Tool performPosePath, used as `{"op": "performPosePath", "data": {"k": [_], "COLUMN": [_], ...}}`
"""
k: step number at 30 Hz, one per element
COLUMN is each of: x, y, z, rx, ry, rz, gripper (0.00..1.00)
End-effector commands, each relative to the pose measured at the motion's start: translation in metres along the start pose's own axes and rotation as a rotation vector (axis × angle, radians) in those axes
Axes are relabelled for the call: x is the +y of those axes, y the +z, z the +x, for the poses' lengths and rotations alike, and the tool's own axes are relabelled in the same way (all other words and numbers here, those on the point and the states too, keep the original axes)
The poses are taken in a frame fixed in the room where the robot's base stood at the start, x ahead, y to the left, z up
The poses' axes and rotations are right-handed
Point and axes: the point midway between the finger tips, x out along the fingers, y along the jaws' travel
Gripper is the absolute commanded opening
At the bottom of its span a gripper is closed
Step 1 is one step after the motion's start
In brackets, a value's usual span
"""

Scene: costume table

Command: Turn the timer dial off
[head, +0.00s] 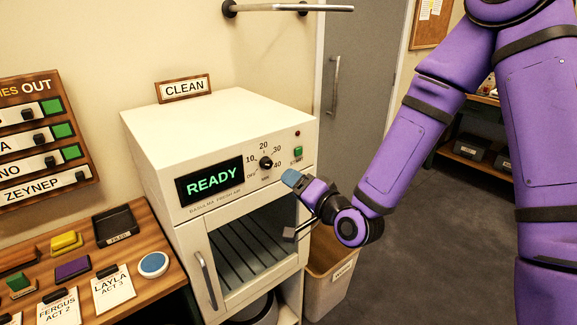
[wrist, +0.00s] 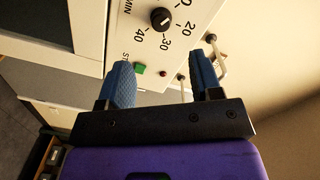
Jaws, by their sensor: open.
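The timer dial (head: 266,163) is a small black knob on the white cabinet's front panel, ringed by marks OFF, 10, 20, 30 and 40. It also shows near the top of the wrist view (wrist: 161,18). It bears a pale pointer line, but I cannot tell which mark it points at. My gripper (head: 291,206) is open and empty, in front of the cabinet, below and right of the dial. In the wrist view my gripper (wrist: 161,68) has its two blue-padded fingers apart, with the dial beyond them, untouched.
A green start button (head: 298,152) and a red light (head: 297,134) sit right of the dial. The display (head: 211,182) reads READY. The cabinet's glass door (head: 252,243) is below. A wooden table (head: 150,292) with cards stands left; a bin (head: 335,270) stands right.

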Motion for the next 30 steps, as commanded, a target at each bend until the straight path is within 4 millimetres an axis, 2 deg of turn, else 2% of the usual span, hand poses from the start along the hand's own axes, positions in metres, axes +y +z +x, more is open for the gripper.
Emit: {"op": "performPosePath", "data": {"k": [5,8,21,30], "x": [-0.001,-0.001,-0.003,-0.003], "y": [0.001,0.001,0.000,-0.001], "z": [0.004,0.013,0.086,0.107], "rx": [0.019,0.020,0.019,0.018], "ry": [-0.022,-0.023,-0.021,-0.020], "rz": [0.033,0.032,0.032,0.031], "gripper": [0.59,0.59,0.59,0.59]}}
